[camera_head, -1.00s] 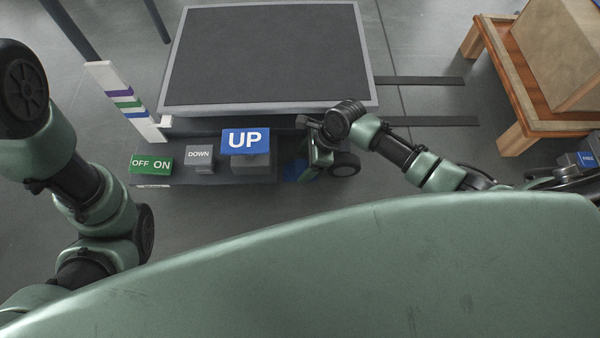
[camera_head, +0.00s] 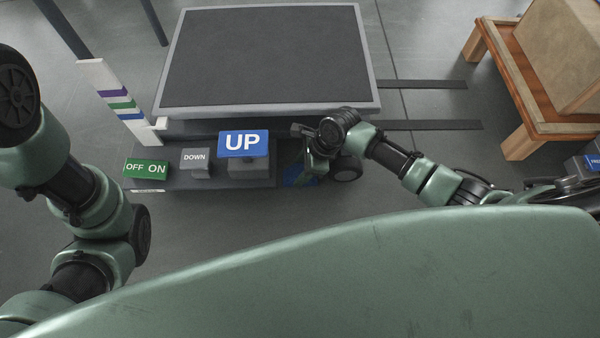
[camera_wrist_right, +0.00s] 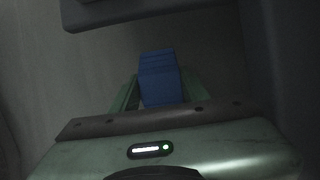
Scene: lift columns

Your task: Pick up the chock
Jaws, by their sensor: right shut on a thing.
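The chock (camera_wrist_right: 160,80) is a blue block, seen in the right wrist view between the green fingers of my right gripper (camera_wrist_right: 160,92). The gripper is shut on it. In the head view my right gripper (camera_head: 312,170) is low beside the right end of the control panel, mostly hidden under its own wrist. A blue patch (camera_head: 297,177) shows there; I cannot tell whether it is the chock or a floor mark. My left arm is at the left edge, with its gripper out of view.
A lift platform (camera_head: 265,108) with a dark top stands ahead. Its panel carries a blue UP block (camera_head: 243,143), a grey DOWN block (camera_head: 195,158) and a green OFF ON block (camera_head: 146,168). A wooden table (camera_head: 520,137) with a box (camera_head: 568,55) is at the right.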

